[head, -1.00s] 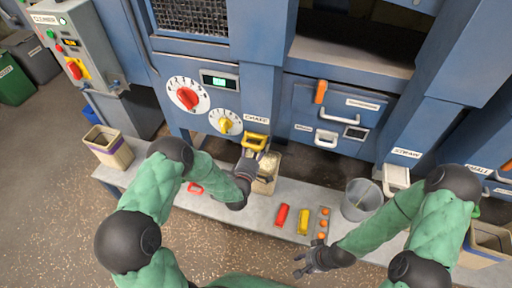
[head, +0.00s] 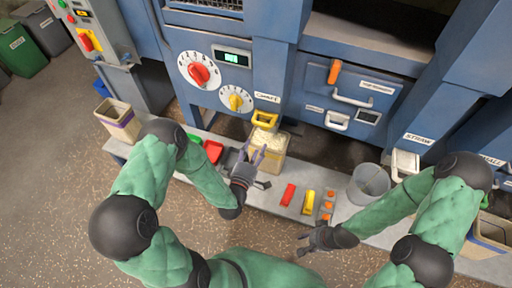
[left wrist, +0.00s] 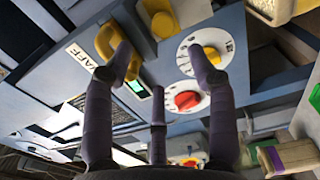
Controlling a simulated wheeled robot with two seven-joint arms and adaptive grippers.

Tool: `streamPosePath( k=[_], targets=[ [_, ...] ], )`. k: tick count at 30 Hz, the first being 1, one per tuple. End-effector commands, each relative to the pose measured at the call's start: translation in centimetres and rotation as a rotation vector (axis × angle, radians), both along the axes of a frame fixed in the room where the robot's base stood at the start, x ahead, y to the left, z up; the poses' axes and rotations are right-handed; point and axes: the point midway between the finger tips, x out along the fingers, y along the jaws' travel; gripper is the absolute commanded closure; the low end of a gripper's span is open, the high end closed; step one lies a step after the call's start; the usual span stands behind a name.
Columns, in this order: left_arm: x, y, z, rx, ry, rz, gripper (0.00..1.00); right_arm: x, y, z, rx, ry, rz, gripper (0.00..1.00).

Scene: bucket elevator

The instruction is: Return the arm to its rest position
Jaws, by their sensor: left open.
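My left gripper (head: 252,152) is open and empty, with its fingers spread. In the head view it is in front of the full bucket (head: 274,157) under the yellow chaff spout (head: 265,119), overlapping its left side. Whether it touches the bucket I cannot tell. In the left wrist view the left gripper (left wrist: 158,70) has its fingers apart with nothing between them, pointing toward the chaff spout (left wrist: 110,40) and the dials. My right gripper (head: 303,244) hangs in front of the bench at lower middle. Its fingers look spread and hold nothing.
A blue machine (head: 290,70) with red and yellow dials stands behind the narrow grey bench (head: 262,194). The bench carries a red item (head: 213,151), small red and yellow blocks, and a grey bucket (head: 369,184). A purple-striped bucket (head: 119,120) stands at left. The floor in front is open.

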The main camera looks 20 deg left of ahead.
Motion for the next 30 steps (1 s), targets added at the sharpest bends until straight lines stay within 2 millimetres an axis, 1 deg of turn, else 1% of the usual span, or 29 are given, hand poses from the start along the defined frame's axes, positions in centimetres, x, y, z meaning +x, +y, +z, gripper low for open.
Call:
streamPosePath(
  k=[11,13,15,17,20,21,23,24,26,27,29,30],
  targets=[
    [0.0,0.0,0.0,0.0,0.001,-0.001,0.43,0.0,0.0,0.0,0.0,0.0,0.0,0.6],
    [0.1,-0.1,-0.3,0.01,0.014,-0.004,0.43,0.0,0.0,0.0,0.0,0.0,0.0,0.6],
    [0.2,-0.2,-1.0,0.039,0.051,-0.014,0.43,0.0,0.0,0.0,0.0,0.0,0.0,0.6],
    [0.3,-0.5,-2.2,0.085,0.108,-0.03,0.43,0.0,0.0,0.0,0.0,0.0,0.0,0.6],
    [0.2,-1.2,-4.9,0.195,0.245,-0.084,0.43,0.0,0.0,0.0,0.0,0.0,0.0,0.6],
    [-0.1,-1.5,-6.3,0.247,0.308,-0.116,0.43,0.0,0.0,0.0,0.0,0.0,0.0,0.6],
    [-0.8,-2.0,-8.3,0.325,0.403,-0.172,0.43,0.0,0.0,0.0,0.0,0.0,0.0,0.6],
    [-1.4,-2.4,-9.5,0.374,0.463,-0.215,0.43,0.0,0.0,0.0,0.0,0.0,0.0,0.6],
    [-2.5,-3.0,-11.3,0.445,0.55,-0.284,0.43,0.0,0.0,0.0,0.0,0.0,0.0,0.6],
    [-3.4,-3.4,-12.4,0.491,0.603,-0.336,0.43,0.0,0.0,0.0,0.0,0.0,0.0,0.6],
    [-5.0,-3.9,-13.9,0.554,0.681,-0.419,0.43,0.0,0.0,0.0,0.0,0.0,0.0,0.6],
    [-6.2,-4.3,-14.9,0.594,0.731,-0.478,0.43,0.0,0.0,0.0,0.0,0.0,0.0,0.6]
  ],
)
